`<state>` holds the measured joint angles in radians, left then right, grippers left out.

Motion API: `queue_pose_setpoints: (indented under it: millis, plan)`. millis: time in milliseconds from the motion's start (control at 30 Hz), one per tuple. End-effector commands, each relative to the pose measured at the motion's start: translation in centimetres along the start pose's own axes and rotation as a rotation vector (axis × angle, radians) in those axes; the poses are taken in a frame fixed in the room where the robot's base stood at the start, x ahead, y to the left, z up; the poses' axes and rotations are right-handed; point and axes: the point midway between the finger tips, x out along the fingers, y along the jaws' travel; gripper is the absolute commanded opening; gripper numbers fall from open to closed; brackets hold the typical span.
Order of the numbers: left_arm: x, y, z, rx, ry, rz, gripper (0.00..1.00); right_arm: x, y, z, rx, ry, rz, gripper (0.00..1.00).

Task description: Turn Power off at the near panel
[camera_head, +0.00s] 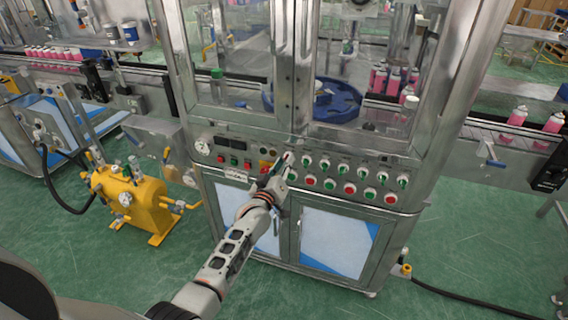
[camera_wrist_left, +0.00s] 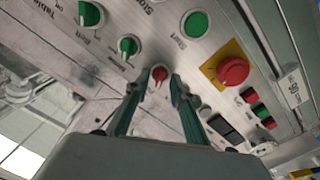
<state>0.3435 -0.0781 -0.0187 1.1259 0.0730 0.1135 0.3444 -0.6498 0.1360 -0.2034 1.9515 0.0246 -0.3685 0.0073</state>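The near panel (camera_head: 330,172) is the steel control strip on the front of the machine. In the left wrist view a small red selector knob (camera_wrist_left: 159,73) sits between the tips of my left gripper (camera_wrist_left: 156,84); its label is not readable. A gap shows between the knob and the fingers, so the gripper looks open around it. In the head view my left gripper (camera_head: 279,170) is at the panel's middle and hides part of it. My right gripper is not in view.
A red mushroom button on a yellow plate (camera_wrist_left: 233,70) and a green start button (camera_wrist_left: 195,24) are close by. Green selector knobs (camera_wrist_left: 128,46) line the panel. A yellow pump unit (camera_head: 128,200) stands on the floor at the left.

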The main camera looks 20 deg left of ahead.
Motion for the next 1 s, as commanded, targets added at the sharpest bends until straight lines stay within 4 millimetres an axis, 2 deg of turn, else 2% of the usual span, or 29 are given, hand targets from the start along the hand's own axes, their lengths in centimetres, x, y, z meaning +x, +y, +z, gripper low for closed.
queue_pose_setpoints:
  millis: [300, 467, 1000]
  plan:
    - [-0.1, 0.0, -0.1, 0.002, 0.001, 0.000, 0.23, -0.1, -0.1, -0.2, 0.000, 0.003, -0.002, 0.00]
    - [-1.2, 0.0, 0.1, 0.001, 0.000, 0.000, 0.23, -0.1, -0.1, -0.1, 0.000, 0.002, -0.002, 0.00]
    - [-10.4, 0.0, 0.0, 0.001, 0.000, -0.001, 0.23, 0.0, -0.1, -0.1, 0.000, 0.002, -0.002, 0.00]
